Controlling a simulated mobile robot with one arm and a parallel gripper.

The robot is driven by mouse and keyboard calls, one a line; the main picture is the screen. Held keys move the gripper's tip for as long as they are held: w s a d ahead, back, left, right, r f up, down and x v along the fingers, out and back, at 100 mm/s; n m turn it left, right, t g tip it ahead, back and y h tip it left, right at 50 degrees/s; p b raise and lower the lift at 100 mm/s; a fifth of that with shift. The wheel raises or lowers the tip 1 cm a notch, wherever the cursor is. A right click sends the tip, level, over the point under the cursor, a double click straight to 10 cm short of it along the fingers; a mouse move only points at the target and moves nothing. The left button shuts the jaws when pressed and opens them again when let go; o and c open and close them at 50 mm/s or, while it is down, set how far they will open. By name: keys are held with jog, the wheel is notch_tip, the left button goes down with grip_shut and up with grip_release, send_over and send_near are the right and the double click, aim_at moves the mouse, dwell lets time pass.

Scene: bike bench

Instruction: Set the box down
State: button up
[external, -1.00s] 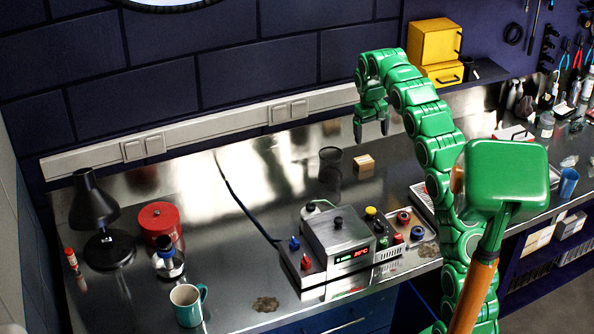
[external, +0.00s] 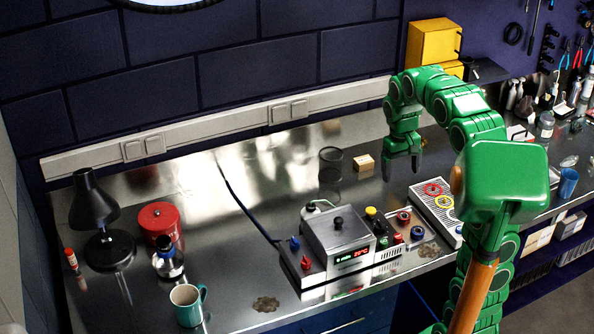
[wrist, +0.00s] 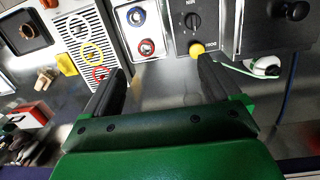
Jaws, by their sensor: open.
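A small tan box (external: 364,163) sits on the metal bench top near the back, in the external view. My gripper (external: 402,168) is to the right of this box and apart from it, with its fingers pointing down. In the wrist view the two dark fingers of my gripper (wrist: 157,82) are spread wide, with only bench between them and nothing held. I cannot make out the tan box for certain in the wrist view.
A dark mesh cup (external: 330,160) stands left of the box. A grey control unit (external: 338,240) with knobs and a perforated panel with coloured rings (external: 435,205) stand nearer the front. Yellow bins (external: 434,42) are at the back. Bare bench lies left of the cup.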

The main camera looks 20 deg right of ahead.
jog(key=s+a+f, duration=0.2)
jog(key=s+f, duration=0.1)
jog(key=s, duration=1.1)
jog(key=s+a+f, duration=0.1)
jog(key=s+f, duration=0.3)
jog(key=s, duration=0.9)
jog(key=shift+s+a+g+y, duration=0.3)
jog(key=shift+s+a+g, duration=0.1)
